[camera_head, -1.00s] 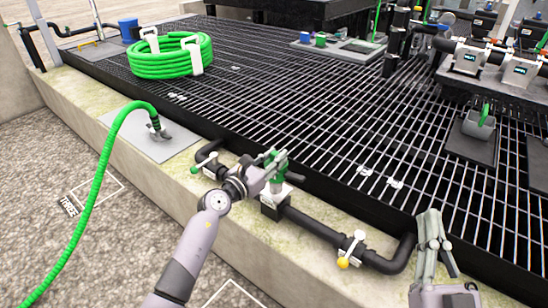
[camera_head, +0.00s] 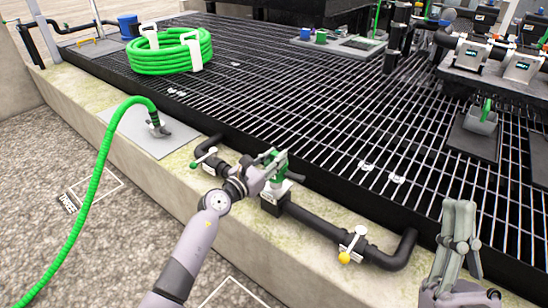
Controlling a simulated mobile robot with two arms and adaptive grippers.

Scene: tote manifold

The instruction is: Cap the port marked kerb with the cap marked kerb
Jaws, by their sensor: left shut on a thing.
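My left gripper (camera_head: 273,166) is shut on a green fitting (camera_head: 278,178) that stands upright on the black pipe at the kerb edge. The fingers hide part of the fitting. My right gripper (camera_head: 460,222) is raised at the lower right, fingers pointing up and nothing seen in it. I cannot tell whether its fingers are open. No marking reading kerb is legible.
The black pipe (camera_head: 325,231) runs along the concrete kerb (camera_head: 165,178), with a yellow-knobbed valve (camera_head: 346,255). A coiled green hose (camera_head: 165,56) lies on the grating (camera_head: 300,110). Another green hose (camera_head: 92,185) arches at left. A labelled manifold (camera_head: 490,62) stands at upper right.

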